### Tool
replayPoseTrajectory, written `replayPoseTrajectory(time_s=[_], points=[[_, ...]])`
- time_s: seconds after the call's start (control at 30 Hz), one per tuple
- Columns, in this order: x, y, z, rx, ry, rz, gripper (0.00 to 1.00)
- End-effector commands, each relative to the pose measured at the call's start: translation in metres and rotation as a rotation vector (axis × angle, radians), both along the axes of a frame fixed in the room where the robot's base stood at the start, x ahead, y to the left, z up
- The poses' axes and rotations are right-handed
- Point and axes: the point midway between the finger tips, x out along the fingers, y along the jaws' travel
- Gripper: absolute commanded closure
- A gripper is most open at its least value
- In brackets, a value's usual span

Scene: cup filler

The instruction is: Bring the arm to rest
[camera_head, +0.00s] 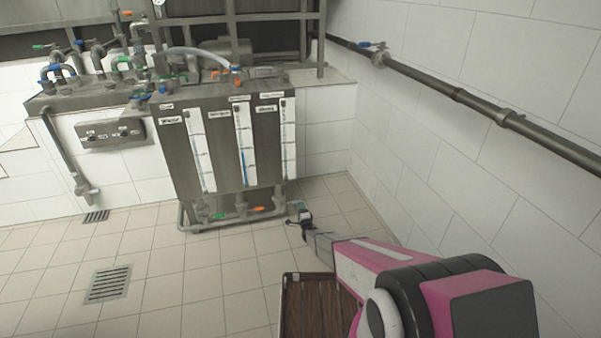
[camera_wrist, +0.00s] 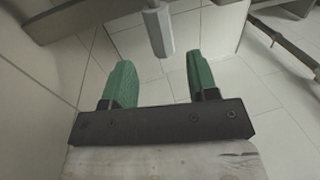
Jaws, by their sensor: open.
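My arm reaches out from the lower right of the head view, and my gripper (camera_head: 305,217) is small there, in front of the lower right corner of the filler machine (camera_head: 222,148). In the wrist view my gripper (camera_wrist: 160,85) shows two green fingers standing apart with nothing between them. A grey spout-like piece (camera_wrist: 159,32) hangs just beyond the fingertips, apart from them. Whether the gripper touches the machine's lower pipes cannot be told from the head view.
A brown slatted surface (camera_head: 308,305) lies below my arm. A white tiled wall (camera_head: 450,120) with a pipe (camera_head: 480,101) runs along the right. The tiled floor at left is open, with a drain grate (camera_head: 108,284).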

Motion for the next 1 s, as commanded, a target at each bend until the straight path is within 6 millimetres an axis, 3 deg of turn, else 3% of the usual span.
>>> replayPoseTrajectory(time_s=[0.13,0.27,0.43,0.57,0.77,1.0], points=[[-0.002,-0.004,0.011,-0.031,0.020,-0.013,0.46],[-0.008,-0.018,0.040,-0.136,0.090,-0.048,0.46],[-0.026,-0.045,0.091,-0.367,0.248,-0.090,0.46],[-0.054,-0.070,0.132,-0.567,0.391,-0.091,0.46],[-0.118,-0.107,0.192,-0.870,0.622,-0.009,0.46],[-0.226,-0.144,0.264,-1.183,0.870,0.225,0.46]])
